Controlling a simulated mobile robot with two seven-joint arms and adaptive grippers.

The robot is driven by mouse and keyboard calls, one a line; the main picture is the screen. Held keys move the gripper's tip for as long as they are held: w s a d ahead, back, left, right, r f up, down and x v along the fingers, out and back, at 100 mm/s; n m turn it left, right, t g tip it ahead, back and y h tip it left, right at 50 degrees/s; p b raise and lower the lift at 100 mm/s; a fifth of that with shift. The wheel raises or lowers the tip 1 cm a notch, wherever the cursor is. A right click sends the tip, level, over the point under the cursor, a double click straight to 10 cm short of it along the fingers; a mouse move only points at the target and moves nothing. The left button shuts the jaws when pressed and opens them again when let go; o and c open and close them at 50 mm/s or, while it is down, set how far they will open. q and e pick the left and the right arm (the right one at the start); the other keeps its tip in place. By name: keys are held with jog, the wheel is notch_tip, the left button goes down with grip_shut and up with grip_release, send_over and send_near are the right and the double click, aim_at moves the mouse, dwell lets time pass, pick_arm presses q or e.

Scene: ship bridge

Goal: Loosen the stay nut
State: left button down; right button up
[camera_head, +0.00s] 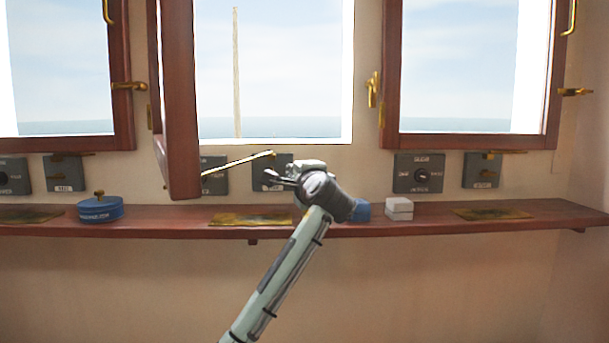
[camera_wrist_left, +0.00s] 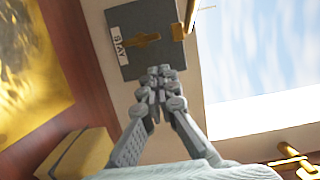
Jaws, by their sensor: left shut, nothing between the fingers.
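The middle window's stay box (camera_head: 259,163) is a grey plate on the wall under the window, partly hidden by my left gripper in the head view. In the left wrist view this stay box (camera_wrist_left: 119,20) carries a "STAY" label and a brass wing-shaped nut (camera_wrist_left: 140,40). A brass stay bar (camera_head: 238,162) runs from the open middle window sash (camera_head: 181,120) to above the box. My left gripper (camera_head: 271,182) is shut and empty in front of the box. In the left wrist view its fingertips (camera_wrist_left: 159,76) lie just below the nut; contact cannot be told. My right gripper is not in view.
A wooden shelf (camera_head: 340,228) runs below the boxes. It bears a blue round tin (camera_head: 100,209), brass plates (camera_head: 250,219), a blue block (camera_head: 362,211) and a white box (camera_head: 399,209). A switch box (camera_head: 418,173) is to the right. The open sash juts inward at left.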

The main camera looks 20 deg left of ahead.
pick_arm(q)
jog(key=shift+s+a, duration=0.25)
jog(key=shift+a, duration=0.25)
jog(key=shift+s+a, duration=0.25)
jog(key=shift+a, duration=0.2)
jog(key=shift+s+a, duration=0.1)
jog(key=shift+a, duration=0.1)
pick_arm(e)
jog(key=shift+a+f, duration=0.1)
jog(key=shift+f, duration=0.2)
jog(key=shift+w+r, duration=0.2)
pick_arm(q)
jog(key=shift+r+n+p, duration=0.1)
jog(key=shift+n+p, duration=0.25)
jog(key=shift+n, duration=0.05)
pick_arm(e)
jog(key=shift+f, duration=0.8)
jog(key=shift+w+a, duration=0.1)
